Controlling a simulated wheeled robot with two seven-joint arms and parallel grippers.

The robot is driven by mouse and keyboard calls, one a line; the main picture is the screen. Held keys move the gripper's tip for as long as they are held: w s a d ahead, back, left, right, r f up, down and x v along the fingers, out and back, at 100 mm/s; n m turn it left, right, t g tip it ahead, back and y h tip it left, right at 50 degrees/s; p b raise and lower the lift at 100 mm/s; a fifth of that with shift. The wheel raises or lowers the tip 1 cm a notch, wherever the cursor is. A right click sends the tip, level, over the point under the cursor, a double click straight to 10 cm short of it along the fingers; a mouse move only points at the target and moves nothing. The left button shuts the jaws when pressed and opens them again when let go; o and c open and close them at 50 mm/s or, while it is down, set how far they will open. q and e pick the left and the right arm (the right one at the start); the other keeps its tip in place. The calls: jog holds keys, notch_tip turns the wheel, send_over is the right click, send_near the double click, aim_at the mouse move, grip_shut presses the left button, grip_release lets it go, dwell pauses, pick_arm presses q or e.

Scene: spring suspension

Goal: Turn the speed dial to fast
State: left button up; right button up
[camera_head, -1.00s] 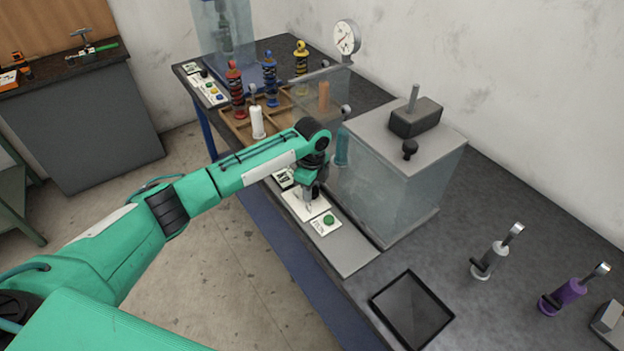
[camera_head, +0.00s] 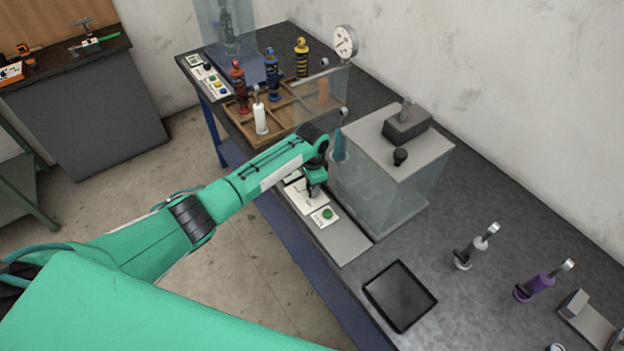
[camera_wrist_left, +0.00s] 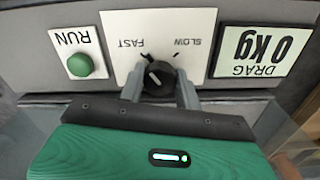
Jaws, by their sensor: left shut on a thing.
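The black speed dial (camera_wrist_left: 158,78) sits on a white plate (camera_wrist_left: 120,22) with upside-down FAST and SLOW labels in the left wrist view. Its white pointer mark slants to the upper left, toward the FAST side. My left gripper (camera_wrist_left: 160,90) has one finger on each side of the dial and is shut on it. In the head view my left gripper (camera_head: 314,190) is at the panel along the table's front edge, and the dial is hidden behind it. My right gripper is not in view.
A green RUN button (camera_wrist_left: 80,65) is left of the dial, and a DRAG 0 kg display (camera_wrist_left: 262,54) is right of it. A clear tank (camera_head: 375,195) stands close behind the panel.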

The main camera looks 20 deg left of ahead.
pick_arm(q)
jog(key=shift+r+n+p, duration=0.1)
jog(key=shift+n+p, duration=0.4)
jog(key=shift+n, duration=0.6)
jog(key=o, duration=1)
jog(key=shift+c, duration=0.2)
notch_tip(320, 180, up, 14)
jog(key=b, duration=0.3)
